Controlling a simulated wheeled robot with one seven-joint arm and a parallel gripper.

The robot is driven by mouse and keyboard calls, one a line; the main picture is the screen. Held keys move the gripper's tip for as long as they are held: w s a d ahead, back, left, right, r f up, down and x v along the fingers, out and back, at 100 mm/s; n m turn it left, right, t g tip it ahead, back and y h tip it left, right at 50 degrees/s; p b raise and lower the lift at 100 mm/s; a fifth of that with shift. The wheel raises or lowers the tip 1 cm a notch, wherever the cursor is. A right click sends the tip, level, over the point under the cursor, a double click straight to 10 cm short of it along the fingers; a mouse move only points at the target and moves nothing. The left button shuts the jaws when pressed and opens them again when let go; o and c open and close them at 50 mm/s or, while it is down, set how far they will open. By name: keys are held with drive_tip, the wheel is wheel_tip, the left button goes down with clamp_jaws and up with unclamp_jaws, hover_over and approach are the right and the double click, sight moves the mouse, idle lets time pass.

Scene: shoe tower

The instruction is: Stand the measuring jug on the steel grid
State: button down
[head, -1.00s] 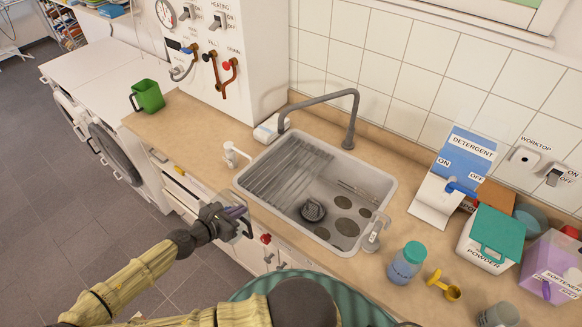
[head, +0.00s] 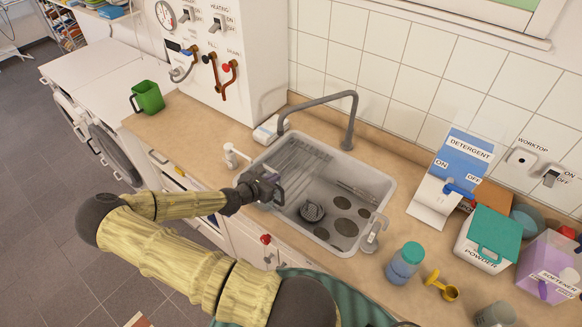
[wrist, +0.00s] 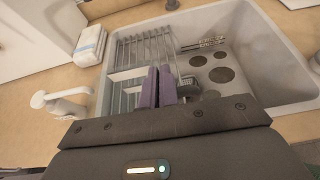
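A green jug with a handle (head: 148,97) stands upright on the worktop at the left, beside the white control cabinet; I see no measuring marks on it. The steel grid (head: 285,165) lies in the left part of the sink, with nothing standing on it. The grid's bars also show in the wrist view (wrist: 128,55). My gripper (head: 272,190) is over the sink's near left edge, away from the jug. In the wrist view its purple fingers (wrist: 157,88) are close together, with nothing seen between them, in front of the grid.
The sink (head: 375,180) has a tall curved faucet (head: 350,120) behind it. A small white tap (head: 233,155) stands at its left rim.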

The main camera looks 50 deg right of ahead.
drive_tip(key=d, duration=1)
drive_tip(key=shift+w, duration=0.45)
drive_tip(key=shift+a, duration=0.1)
drive_tip(key=shift+f, duration=0.1)
drive_tip(key=shift+f+b, duration=1.1)
drive_tip(key=shift+f, duration=0.55)
drive_tip(key=shift+f, duration=0.2)
drive_tip(key=c, duration=1.7)
unclamp_jaws()
drive_tip(key=shift+r, duration=0.1)
